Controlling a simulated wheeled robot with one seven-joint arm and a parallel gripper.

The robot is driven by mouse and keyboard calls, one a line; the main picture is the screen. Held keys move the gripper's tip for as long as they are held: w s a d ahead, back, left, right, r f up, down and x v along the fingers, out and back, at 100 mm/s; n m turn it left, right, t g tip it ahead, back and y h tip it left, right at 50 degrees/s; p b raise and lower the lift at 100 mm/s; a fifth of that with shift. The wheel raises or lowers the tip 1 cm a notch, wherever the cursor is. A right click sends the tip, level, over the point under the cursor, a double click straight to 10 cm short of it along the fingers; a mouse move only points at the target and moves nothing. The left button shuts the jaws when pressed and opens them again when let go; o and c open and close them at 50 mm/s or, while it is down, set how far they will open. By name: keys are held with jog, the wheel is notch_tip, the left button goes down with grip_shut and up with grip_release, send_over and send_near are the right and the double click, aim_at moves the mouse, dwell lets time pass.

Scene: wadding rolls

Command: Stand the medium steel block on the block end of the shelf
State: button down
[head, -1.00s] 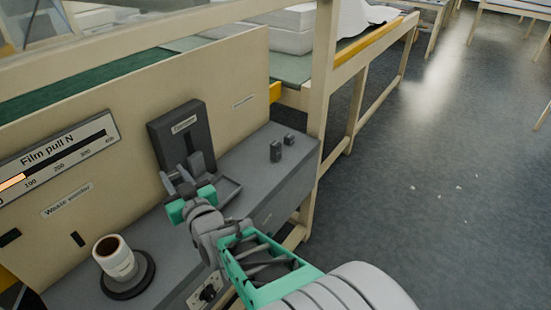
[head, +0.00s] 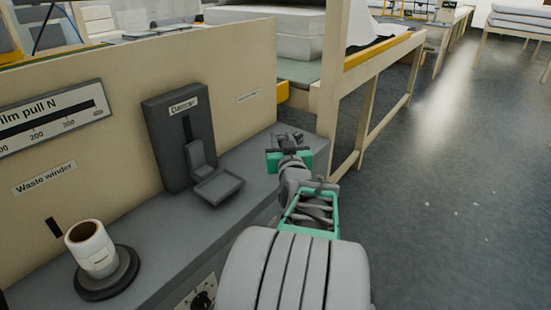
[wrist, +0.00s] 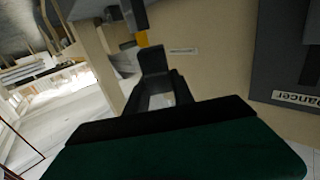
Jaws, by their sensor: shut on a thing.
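My gripper (head: 287,140) is over the right end of the grey shelf (head: 255,165) in the head view, shut on a small dark block. I take this to be the medium steel block (wrist: 153,62); it shows as a dark shape at the fingertips in the wrist view, largely merged with the dark fingers. Its size and its contact with the shelf cannot be told. A dark grey block (wrist: 135,15) shows beyond the fingertips at the top of the wrist view. In the head view my gripper hides most of this block end.
The Dancer unit (head: 180,135) with its empty tray (head: 218,187) stands left of my gripper. A white roll (head: 91,250) sits on a round base at the front left. A beige upright post (head: 333,90) rises close behind the shelf's right end.

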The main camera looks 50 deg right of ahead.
jog(key=w+f, duration=0.1)
jog(key=w+d+f, duration=0.1)
jog(key=w+f, duration=0.1)
jog(key=w+d+f+b, duration=0.1)
jog(key=f, duration=0.1)
jog(key=shift+w+d+f, duration=0.15)
jog(key=shift+w+f, duration=0.1)
jog(key=shift+w, duration=0.05)
jog(key=shift+w+d+f+b, duration=0.15)
jog(key=shift+f+b, duration=0.25)
jog(key=shift+f, duration=1.35)
